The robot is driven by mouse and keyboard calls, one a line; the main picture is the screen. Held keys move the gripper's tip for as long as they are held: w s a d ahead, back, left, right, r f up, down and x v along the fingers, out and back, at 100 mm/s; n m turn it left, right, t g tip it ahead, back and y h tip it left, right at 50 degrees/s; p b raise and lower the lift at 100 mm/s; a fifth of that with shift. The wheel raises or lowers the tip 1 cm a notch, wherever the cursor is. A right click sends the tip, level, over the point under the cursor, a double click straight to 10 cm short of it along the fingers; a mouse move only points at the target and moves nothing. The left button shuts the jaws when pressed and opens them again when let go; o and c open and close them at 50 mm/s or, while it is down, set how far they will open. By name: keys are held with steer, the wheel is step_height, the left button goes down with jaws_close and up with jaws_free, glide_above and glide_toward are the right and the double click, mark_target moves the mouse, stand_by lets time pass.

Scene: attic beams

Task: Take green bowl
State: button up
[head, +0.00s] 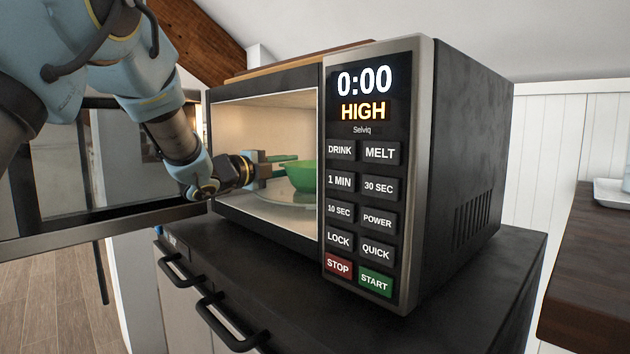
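The green bowl (303,177) sits upright on the glass turntable (280,199) inside the open microwave (470,150). Its right side is hidden behind the control panel. My gripper (287,165) reaches into the cavity from the left, level with the bowl's rim. Its two fingers show a gap between them, one at the far side of the rim and one near the bowl's left wall. I cannot tell whether either finger touches the bowl.
The microwave door (100,225) is swung open to the left, below and beside my arm. The microwave stands on a dark cabinet (440,325) with black handles. A wooden counter (595,270) with a white dish (612,194) is at the right.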

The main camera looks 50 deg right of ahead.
jaws_close()
steer(key=shift+f, duration=0.25)
stand_by(0.8)
